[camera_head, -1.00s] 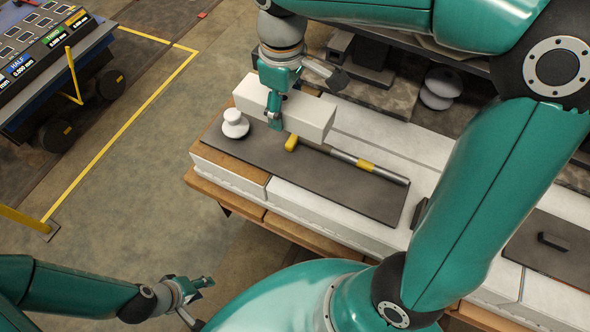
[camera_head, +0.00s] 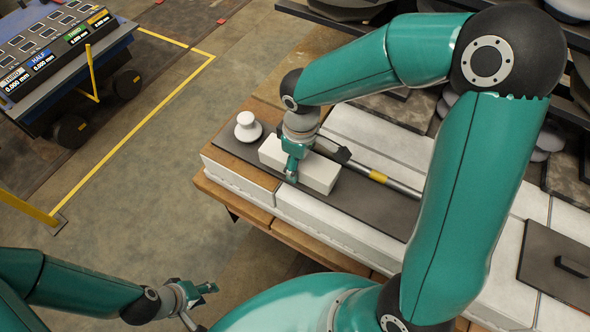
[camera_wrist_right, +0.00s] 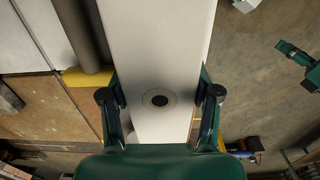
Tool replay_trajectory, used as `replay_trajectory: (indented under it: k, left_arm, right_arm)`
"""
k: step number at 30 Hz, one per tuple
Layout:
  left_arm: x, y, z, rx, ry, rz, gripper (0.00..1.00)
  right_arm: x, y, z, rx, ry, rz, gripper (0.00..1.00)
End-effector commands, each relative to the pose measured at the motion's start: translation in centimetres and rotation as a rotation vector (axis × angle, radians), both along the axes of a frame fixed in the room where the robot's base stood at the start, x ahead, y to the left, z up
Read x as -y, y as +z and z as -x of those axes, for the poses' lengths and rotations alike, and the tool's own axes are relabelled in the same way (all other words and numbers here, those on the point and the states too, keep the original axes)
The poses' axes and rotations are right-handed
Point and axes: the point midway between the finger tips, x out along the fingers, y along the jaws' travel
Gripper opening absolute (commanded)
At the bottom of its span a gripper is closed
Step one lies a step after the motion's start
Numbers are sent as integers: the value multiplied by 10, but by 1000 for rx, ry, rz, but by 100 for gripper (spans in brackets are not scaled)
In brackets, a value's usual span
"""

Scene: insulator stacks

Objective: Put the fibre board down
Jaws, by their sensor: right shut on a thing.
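The fibre board, a long white block (camera_head: 322,174), is in my right gripper (camera_head: 292,170), over the dark mat (camera_head: 375,213). Whether its underside touches the mat cannot be told. In the right wrist view the white block (camera_wrist_right: 155,45) runs away from me between the two fingers, with a dark round mark on its face. My left gripper (camera_head: 205,303) is open and empty at the lower left, over the floor and away from the bench.
A white knobbed insulator piece (camera_head: 248,127) stands on the mat's left end. A grey bar with a yellow band (camera_head: 378,176) lies behind the block. A dark plate with a handle (camera_head: 560,265) is at the right. The mat's right part is clear.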

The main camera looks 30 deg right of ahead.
Motion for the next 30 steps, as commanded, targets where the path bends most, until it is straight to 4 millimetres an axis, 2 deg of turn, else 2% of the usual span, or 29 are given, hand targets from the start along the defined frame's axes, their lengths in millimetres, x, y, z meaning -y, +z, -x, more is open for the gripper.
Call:
replay_trajectory:
  k: [3,6,17,18,21,22,30]
  left_arm:
    - [0,-3,0,0,0,0,40]
    - [0,-3,0,0,0,0,40]
    - [0,-7,0,0,0,0,40]
    - [0,-6,0,0,0,0,40]
    - [0,-5,0,0,0,0,40]
    - [0,-5,0,0,0,0,40]
    - [0,-5,0,0,0,0,40]
  right_arm:
    - [0,-20,1,-6,0,2,21]
    - [0,-28,0,-2,1,0,21]
    - [0,-32,0,-1,1,1,21]
    - [0,-30,0,-1,1,1,67]
    - [0,-30,0,-1,2,1,83]
    - [-1,-30,0,-1,2,1,87]
    - [-1,-30,0,-1,2,1,87]
